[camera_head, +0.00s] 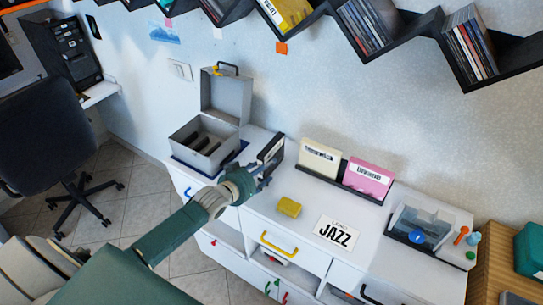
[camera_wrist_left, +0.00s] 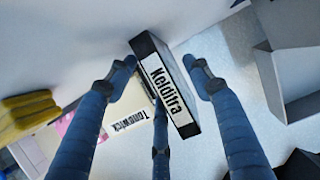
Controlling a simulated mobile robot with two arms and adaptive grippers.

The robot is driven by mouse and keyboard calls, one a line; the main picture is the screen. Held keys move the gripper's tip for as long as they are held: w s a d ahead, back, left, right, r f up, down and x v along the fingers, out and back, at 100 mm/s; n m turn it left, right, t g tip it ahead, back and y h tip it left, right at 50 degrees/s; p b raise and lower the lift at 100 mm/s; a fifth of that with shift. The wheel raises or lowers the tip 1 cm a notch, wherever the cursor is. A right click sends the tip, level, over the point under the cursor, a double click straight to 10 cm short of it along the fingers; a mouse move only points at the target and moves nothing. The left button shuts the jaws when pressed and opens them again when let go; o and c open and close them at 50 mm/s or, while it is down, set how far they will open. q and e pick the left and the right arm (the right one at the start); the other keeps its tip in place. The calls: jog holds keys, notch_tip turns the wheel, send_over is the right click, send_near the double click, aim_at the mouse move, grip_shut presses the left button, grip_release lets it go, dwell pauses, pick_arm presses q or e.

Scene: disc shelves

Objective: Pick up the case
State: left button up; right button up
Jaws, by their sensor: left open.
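A black case (camera_head: 271,147) stands upright on the white cabinet, between the open grey box and the rack. In the left wrist view the black case (camera_wrist_left: 165,85) shows a white label reading "Kelditra". My left gripper (camera_head: 264,172) is at the near side of this case. In the wrist view its open blue fingers (camera_wrist_left: 160,74) lie on either side of the case, with gaps visible; a third finger overlaps its lower left edge. I cannot tell whether that finger touches. A cream case (camera_head: 320,158) and a pink case (camera_head: 368,177) stand in a black rack. My right gripper is not in view.
The open grey box (camera_head: 201,146) stands left of the black case. A record player (camera_head: 423,226) is at the right. Zigzag shelves (camera_head: 405,50) hang above.

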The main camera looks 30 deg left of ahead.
pick_arm(q)
jog(key=shift+w+f, duration=0.1)
jog(key=shift+w, duration=0.15)
jog(key=shift+s, duration=0.1)
jog(key=shift+c, duration=1)
grip_shut()
